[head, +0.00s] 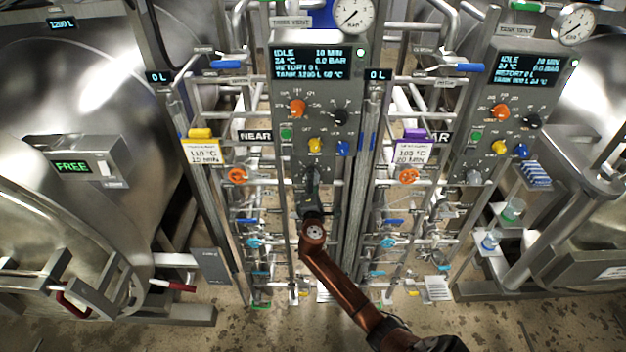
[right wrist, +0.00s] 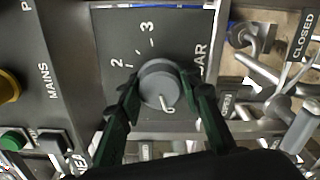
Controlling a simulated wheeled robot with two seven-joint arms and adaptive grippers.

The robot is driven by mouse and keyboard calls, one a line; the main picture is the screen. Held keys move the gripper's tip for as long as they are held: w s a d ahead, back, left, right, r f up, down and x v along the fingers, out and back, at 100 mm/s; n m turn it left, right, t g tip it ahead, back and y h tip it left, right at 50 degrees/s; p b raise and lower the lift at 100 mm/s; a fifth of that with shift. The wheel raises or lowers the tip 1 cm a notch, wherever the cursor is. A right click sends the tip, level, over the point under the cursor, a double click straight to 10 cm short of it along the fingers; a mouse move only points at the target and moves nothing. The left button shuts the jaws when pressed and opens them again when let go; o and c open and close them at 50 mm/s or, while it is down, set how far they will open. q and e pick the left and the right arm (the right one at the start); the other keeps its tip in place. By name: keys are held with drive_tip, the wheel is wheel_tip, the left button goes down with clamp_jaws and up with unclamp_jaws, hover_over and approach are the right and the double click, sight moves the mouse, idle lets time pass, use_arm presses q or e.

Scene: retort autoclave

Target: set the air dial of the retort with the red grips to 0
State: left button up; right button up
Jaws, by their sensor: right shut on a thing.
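The retort with the red grips (head: 70,303) is the steel vessel at the left in the head view. My right gripper (head: 312,192) is at the lower end of the middle control panel (head: 314,78). In the right wrist view, my right gripper (right wrist: 160,95) has its two dark green fingers on opposite sides of a round grey dial (right wrist: 160,82), shut on it. The numbers 2 and 3 and part of the word BAR show around the dial. A white mark is low on the dial; its exact reading I cannot tell. My left gripper is out of view.
A second, similar panel (head: 513,92) stands at the right, with its own grey dial (head: 474,177). Orange, black, yellow and blue knobs sit above the held dial. Pipes and valves crowd both sides. In the wrist view, a green button (right wrist: 14,140) is left of the fingers.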

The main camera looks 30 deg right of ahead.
drive_tip(key=o, duration=1.2)
drive_tip(key=shift+c, duration=0.2)
drive_tip(key=v, duration=1.2)
